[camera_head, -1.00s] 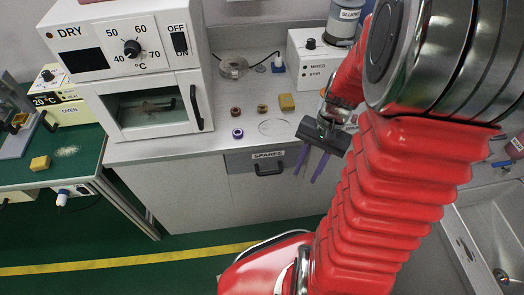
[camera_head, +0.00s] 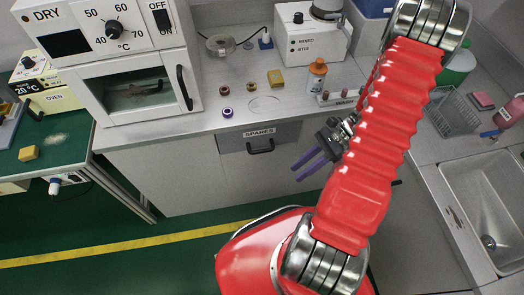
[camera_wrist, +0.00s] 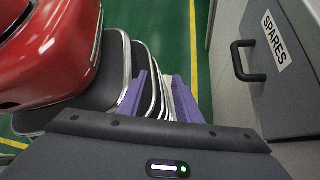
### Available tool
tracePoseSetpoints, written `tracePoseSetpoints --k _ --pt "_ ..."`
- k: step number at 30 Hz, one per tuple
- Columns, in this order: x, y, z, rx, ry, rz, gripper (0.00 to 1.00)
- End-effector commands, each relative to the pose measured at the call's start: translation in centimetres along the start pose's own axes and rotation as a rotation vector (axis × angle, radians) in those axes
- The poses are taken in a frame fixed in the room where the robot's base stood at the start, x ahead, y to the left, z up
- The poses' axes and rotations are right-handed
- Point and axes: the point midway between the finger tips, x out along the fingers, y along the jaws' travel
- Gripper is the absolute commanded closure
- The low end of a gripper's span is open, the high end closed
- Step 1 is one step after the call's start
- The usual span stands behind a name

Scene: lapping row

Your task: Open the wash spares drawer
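The spares drawer (camera_head: 235,141) is a grey front under the counter edge, shut, with a black bar handle (camera_head: 260,147) and a "SPARES" label (camera_head: 259,133). In the wrist view its handle (camera_wrist: 247,61) and label (camera_wrist: 275,40) show at the upper right. My gripper (camera_head: 309,164) has two purple fingers with a gap between them. It is open and empty, right of the handle and apart from it. In the wrist view the fingers (camera_wrist: 162,97) point past my own base, with the handle to their right.
A drying oven (camera_head: 125,90) stands on the counter (camera_head: 190,135) at the left. A sink (camera_head: 485,205) is at the right. Green floor is clear before the drawer.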

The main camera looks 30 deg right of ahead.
Motion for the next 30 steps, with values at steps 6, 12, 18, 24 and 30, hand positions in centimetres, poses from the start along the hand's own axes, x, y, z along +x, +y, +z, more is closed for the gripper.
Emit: tracePoseSetpoints --k 6,12,18,24,30 --pt "1.8 -1.1 -2.3 0.264 -0.168 -0.024 0.69" --pt "3.2 -2.5 -4.1 0.519 -0.332 -0.031 0.69" --pt "4.3 -4.4 -5.5 0.789 -0.508 -0.016 0.69" --pt "4.3 -6.9 -6.2 1.048 -0.673 0.029 0.69" --pt "2.1 -9.7 -5.7 1.249 -0.794 0.078 0.69"
